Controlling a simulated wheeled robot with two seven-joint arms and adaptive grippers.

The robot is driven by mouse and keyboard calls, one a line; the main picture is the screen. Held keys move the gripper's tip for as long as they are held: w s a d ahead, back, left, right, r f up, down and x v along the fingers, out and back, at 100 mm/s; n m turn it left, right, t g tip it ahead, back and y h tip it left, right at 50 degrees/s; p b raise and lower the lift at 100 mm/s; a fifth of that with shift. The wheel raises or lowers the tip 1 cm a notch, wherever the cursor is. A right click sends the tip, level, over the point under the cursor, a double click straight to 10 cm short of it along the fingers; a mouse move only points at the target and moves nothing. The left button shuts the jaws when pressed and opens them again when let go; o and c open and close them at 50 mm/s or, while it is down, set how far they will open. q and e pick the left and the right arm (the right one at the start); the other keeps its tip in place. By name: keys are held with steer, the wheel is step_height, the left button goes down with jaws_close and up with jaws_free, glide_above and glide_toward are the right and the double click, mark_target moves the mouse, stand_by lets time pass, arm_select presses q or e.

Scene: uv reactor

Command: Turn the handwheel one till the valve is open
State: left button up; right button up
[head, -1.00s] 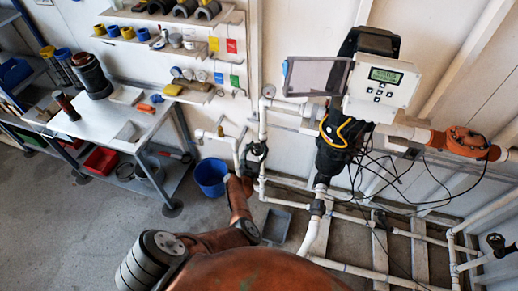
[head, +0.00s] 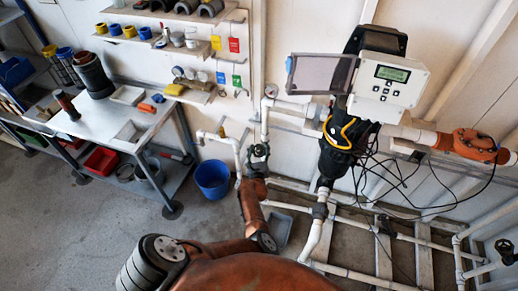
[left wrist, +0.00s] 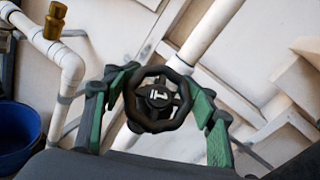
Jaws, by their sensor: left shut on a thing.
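Handwheel one is a small black spoked wheel on a white pipe, and it shows in the middle of the left wrist view (left wrist: 158,97). My left gripper (left wrist: 160,86) has its green-padded fingers on either side of the wheel's rim, shut on it. In the head view the left gripper (head: 258,153) is small and dark at the pipe joint left of the reactor, at the end of my orange arm. The wheel cannot be told apart from the gripper there. I cannot tell how far the valve is open. My right gripper is not in view.
A blue bucket (head: 212,179) stands on the floor left of my arm. White pipes (head: 350,273) run low to the right. The controller box (head: 388,83) hangs above the black valve body with loose cables. A workbench (head: 100,122) is at the left.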

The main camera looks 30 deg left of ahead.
arm_select(q)
steer(key=o, duration=1.3)
steer(key=shift+c, duration=0.2)
